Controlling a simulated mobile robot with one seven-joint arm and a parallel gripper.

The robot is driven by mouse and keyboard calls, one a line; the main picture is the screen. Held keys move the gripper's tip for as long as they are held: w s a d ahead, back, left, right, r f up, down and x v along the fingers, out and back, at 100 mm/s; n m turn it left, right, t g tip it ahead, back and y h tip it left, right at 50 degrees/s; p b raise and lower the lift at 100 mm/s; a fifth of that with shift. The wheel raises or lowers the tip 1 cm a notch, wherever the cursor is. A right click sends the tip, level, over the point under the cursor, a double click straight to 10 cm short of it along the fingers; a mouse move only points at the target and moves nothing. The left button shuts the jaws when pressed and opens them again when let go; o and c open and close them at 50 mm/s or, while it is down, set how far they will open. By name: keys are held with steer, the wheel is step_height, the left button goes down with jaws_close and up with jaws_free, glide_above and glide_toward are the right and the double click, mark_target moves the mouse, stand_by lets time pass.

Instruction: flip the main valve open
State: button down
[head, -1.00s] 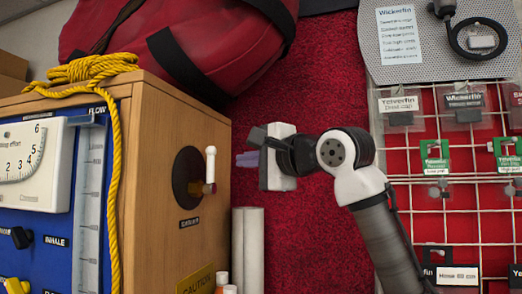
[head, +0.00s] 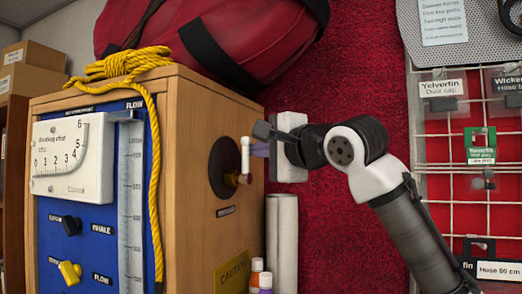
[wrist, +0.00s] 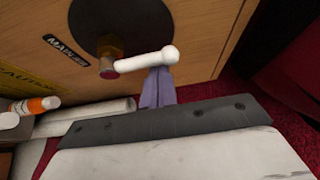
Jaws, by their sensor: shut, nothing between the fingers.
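The main valve has a white lever (head: 245,156) that stands upright at a brass stem on the side of the wooden cabinet. In the wrist view the white lever (wrist: 147,60) reaches from the brass stem (wrist: 108,66), over a dark round plate (wrist: 110,32). A label, partly readable, is beside the plate. My gripper (head: 260,149) is shut and empty, with its purple fingertips right beside the lever. In the wrist view the fingertips (wrist: 157,88) end at the lever's near side. I cannot tell whether they touch it.
The wooden cabinet (head: 192,200) has a blue front panel with a gauge (head: 73,156) and knobs. Yellow rope (head: 130,62) lies on top. Pale rolled tubes (head: 282,240) and small bottles (head: 257,275) stand below the valve. A red bag is behind; a wire rack (head: 448,215) is at right.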

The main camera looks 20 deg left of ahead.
mark_target(246, 167)
steer(key=shift+s+n+y+b, duration=0.35)
steer(key=shift+n+y+b, duration=0.15)
steer(key=shift+n+b, duration=0.15)
steer(key=s+n+y+b, duration=0.1)
steer(key=n+y, duration=0.1)
steer(key=n, duration=0.1)
steer(key=s+f+n+g+y+b, duration=0.1)
steer(key=n, duration=0.3)
steer(key=s+n+g+y+b, duration=0.1)
steer(key=s+n+y+b, duration=0.1)
steer(key=n, duration=0.2)
steer(key=shift+s+a+f+n+y, duration=0.1)
steer(key=shift+f+n+y, duration=0.15)
steer(key=shift+f+y, duration=0.1)
steer(key=n, duration=0.1)
steer(key=n+g+y, duration=0.1)
steer(key=n, duration=0.1)
steer(key=f+n+g, duration=0.1)
steer(key=shift+s+y, duration=0.25)
steer(key=shift+s, duration=0.15)
steer(key=shift+s+f, duration=0.1)
steer(key=shift+f, duration=0.05)
steer(key=shift+s+f+b, duration=0.1)
steer(key=shift+b, duration=0.2)
